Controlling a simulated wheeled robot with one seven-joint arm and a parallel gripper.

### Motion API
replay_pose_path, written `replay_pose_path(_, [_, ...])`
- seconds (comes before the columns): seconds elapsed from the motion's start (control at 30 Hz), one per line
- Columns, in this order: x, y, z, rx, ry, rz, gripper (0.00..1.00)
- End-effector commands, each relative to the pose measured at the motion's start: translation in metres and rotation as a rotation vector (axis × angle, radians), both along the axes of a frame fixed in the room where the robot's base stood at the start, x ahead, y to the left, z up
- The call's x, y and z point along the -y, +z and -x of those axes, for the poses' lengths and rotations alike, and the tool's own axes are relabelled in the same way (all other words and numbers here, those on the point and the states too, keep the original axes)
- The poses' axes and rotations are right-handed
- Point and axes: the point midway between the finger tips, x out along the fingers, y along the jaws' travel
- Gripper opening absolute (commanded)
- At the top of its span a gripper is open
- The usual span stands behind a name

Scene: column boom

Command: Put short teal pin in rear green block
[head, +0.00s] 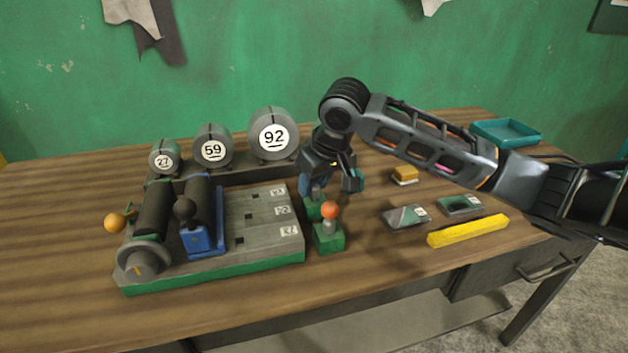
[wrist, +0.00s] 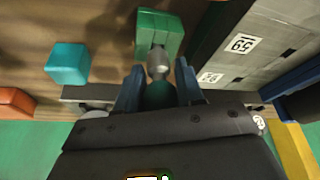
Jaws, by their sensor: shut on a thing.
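My gripper (head: 318,190) is low over the rear green block (head: 314,208), to the right of the grey panel. In the wrist view my gripper (wrist: 157,78) is shut on the short teal pin (wrist: 158,93). Its teal knob is between the fingers, and its grey stem points at the green block (wrist: 158,24). The stem's end meets the block's outline there; I cannot tell whether it is in the hole. The fingers hide the pin in the head view. The front green block (head: 328,240) holds an orange-knobbed pin (head: 330,211).
The grey panel (head: 262,215) with levers stands close on the left. A teal cube (wrist: 68,62) lies near my gripper. Two dark plates (head: 406,217), a yellow bar (head: 468,230) and a yellow block (head: 404,175) lie right. A teal tray (head: 506,143) is at back right.

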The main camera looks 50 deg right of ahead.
Motion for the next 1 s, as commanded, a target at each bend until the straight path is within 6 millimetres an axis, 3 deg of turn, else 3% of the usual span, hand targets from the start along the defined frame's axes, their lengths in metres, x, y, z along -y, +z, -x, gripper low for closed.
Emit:
replay_pose_path(0.47, [0.0002,-0.0041,0.0,0.0,0.0,0.0,0.06])
replay_pose_path(0.5, [0.0002,-0.0041,0.0001,0.0,0.0,0.0,0.38])
replay_pose_path(0.8, [0.0001,-0.0042,0.0,0.0,0.0,0.0,0.67])
replay_pose_path(1.0, [0.0001,-0.0043,0.0001,-0.001,0.0,0.0,0.67])
